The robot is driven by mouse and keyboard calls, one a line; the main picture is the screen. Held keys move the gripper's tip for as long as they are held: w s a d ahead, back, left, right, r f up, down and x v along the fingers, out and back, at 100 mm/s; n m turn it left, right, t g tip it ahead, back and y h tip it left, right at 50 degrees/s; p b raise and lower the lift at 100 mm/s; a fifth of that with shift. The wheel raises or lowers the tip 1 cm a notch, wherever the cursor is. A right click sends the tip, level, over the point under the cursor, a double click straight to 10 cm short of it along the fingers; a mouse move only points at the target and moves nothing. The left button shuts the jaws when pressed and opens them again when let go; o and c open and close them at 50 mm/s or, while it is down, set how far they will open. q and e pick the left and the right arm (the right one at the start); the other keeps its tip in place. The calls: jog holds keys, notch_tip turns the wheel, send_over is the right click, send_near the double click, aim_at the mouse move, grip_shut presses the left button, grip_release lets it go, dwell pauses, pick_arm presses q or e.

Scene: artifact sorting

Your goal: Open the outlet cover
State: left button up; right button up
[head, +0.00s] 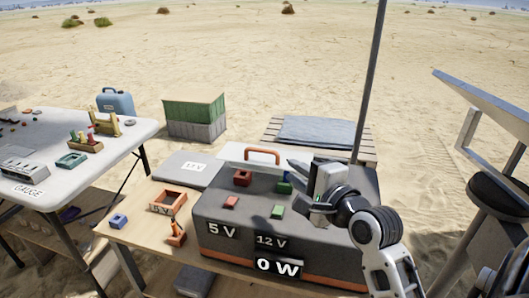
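A dark grey power box (300,241) with an orange lower edge stands on the wooden table, marked 5 V, 12 V and 0 W. On its top are a raised red square piece (242,177), a flatter red one (230,202), a green one (278,211) and another green one (284,187), partly hidden by my gripper. I cannot tell which of these is the outlet cover. My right gripper (295,177) is over the right part of the top, fingers pointing left, close to the far green piece. Contact and finger gap are unclear. My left gripper is not in view.
An orange handle (262,155) rises behind the box. A thin pole (370,75) stands behind my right arm.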

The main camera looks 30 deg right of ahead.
aim_at(266, 152)
jog(key=w, duration=0.4)
jog(key=w+f, duration=0.1)
jog(key=w, duration=0.4)
jog(key=w+d, duration=0.1)
jog(key=w, duration=0.3)
jog(key=shift+w+f+b, duration=0.15)
jog(key=shift+f+b, duration=0.15)
jog(key=shift+f, duration=0.1)
jog(key=shift+c, duration=0.3)
grip_shut()
